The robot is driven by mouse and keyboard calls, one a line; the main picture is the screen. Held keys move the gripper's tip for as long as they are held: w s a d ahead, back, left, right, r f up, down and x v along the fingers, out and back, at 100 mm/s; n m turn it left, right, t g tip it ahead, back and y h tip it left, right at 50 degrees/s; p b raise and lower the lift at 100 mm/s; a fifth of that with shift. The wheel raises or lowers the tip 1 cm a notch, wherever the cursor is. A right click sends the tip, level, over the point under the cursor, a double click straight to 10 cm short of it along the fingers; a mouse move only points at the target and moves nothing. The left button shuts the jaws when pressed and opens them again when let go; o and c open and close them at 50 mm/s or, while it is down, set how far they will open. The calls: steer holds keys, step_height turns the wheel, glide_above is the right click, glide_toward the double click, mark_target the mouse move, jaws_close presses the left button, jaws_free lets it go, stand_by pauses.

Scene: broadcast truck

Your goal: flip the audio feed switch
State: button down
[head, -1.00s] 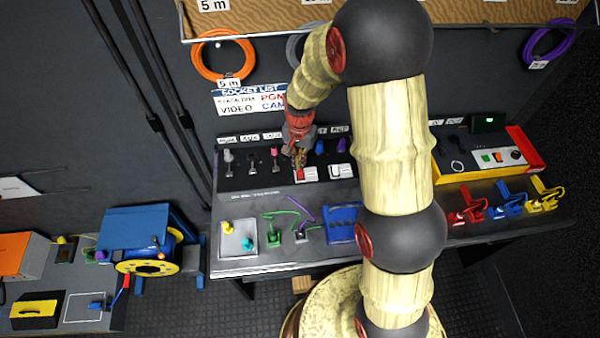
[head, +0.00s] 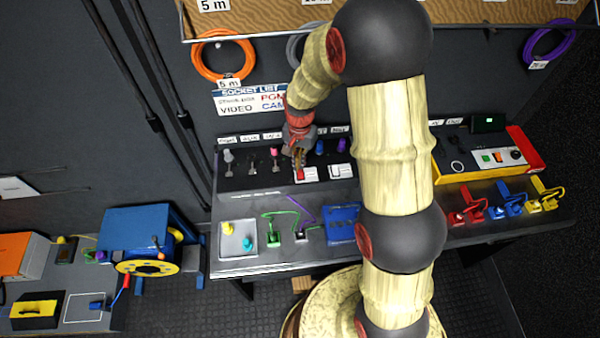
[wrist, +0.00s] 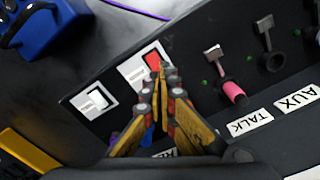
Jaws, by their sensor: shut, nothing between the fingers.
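My gripper (head: 299,164) is shut and empty, pointing down at the back panel of the desk. In the wrist view its fingertips (wrist: 164,78) meet beside a red rocker switch (wrist: 152,60) on a white plate and partly cover it. I cannot tell whether they touch it. The red rocker also shows in the head view (head: 299,174). A white rocker switch (wrist: 96,100) sits on its own plate beside it, and shows in the head view too (head: 340,171). No label reading audio feed is legible, and some labels are hidden behind my gripper.
Beside the rockers stand a pink knob (wrist: 233,92) and metal levers (wrist: 265,25), with labels TALK (wrist: 249,122) and AUX (wrist: 297,100). A blue block (head: 343,223) and coloured plugs with cables sit on the desk's front part. My arm hides the desk's middle.

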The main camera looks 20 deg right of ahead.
mark_target(300, 170)
steer(key=shift+f+b, duration=0.65)
steer(key=shift+f, duration=0.5)
stand_by(0.5)
steer(key=shift+r, duration=0.15)
steer(key=shift+r+p, duration=2.55)
steer(key=shift+r, duration=0.9)
steer(key=shift+f, duration=0.1)
